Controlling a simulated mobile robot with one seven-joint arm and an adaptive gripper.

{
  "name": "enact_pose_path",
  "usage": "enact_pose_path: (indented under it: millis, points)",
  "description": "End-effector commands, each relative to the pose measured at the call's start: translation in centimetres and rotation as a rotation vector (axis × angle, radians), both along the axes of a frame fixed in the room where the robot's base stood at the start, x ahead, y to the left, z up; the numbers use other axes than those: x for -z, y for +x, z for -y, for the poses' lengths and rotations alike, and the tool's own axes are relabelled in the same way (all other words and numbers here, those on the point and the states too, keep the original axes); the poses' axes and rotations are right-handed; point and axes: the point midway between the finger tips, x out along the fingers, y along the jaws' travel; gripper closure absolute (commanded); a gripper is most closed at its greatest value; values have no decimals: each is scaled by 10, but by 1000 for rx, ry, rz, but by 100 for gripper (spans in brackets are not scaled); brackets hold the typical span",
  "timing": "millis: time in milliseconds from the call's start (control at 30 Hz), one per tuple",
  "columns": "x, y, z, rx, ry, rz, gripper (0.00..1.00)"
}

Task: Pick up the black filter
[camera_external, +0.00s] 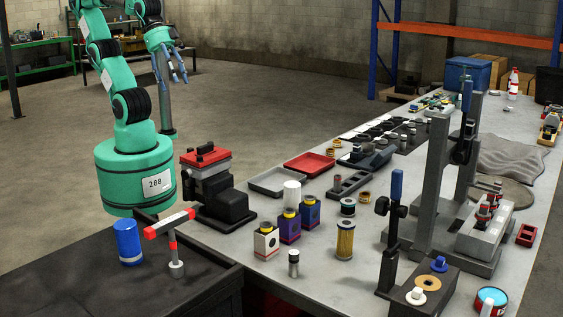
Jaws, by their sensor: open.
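My gripper (178,75) is at the upper left in the external view, with its grey-blue fingers pointing down. It is open and empty, in the air well away from the workbench objects. A short dark cylinder (348,207) with a pale top stands upright on the grey bench, behind the yellow pleated filter (345,240); it may be the black filter, but it is too small to tell. A blue cylinder (128,242) stands on the dark bench at lower left.
Several small boxes (290,226) stand near a white ribbed cylinder (292,194). A red-topped machine (207,185) stands at the bench's left edge, with a grey tray (257,190) and a red tray (309,160) behind. A tall grey press frame (435,170) rises at right.

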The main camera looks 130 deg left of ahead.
Motion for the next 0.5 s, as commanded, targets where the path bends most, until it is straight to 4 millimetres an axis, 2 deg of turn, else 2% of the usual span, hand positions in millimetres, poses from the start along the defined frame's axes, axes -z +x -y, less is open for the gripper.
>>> enact_pose_path:
  millis: [300,500]
  points:
    - [-2,2,0,0,1,-1,37]
    - [-11,16,-2,-4,1,-14,37]
